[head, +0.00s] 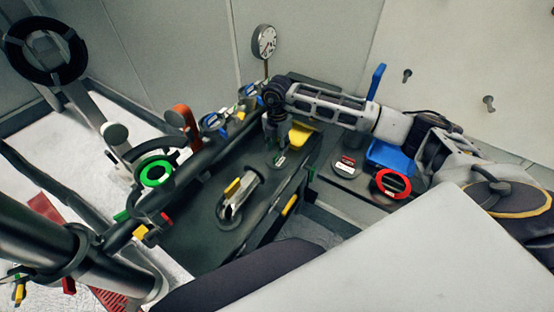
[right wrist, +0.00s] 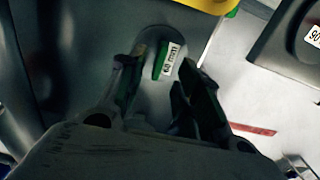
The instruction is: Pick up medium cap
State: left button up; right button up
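A grey round cap (right wrist: 153,43) with a green grip and a white label ending in "mm" lies below my right gripper (right wrist: 160,85) in the right wrist view. The two dark fingers are apart, one on each side of the cap's near part. I see no contact. In the head view my right gripper (head: 277,140) points down over the dark worktop, with the cap's white label (head: 279,161) just beneath it. Another dark cap (head: 346,167), with a red grip and white label, sits to the right. My left gripper is not in view.
A silver handle (head: 238,195) stands on the dark worktop. A red ring (head: 393,183) and a blue object (head: 390,157) are at right. A yellow piece (head: 301,135) lies beside my right gripper. A dark pipe and a green ring (head: 156,173) are at left.

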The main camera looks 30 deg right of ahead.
aim_at(277, 158)
jog(key=shift+f+p, duration=0.6)
jog(key=shift+f, duration=2)
grip_shut()
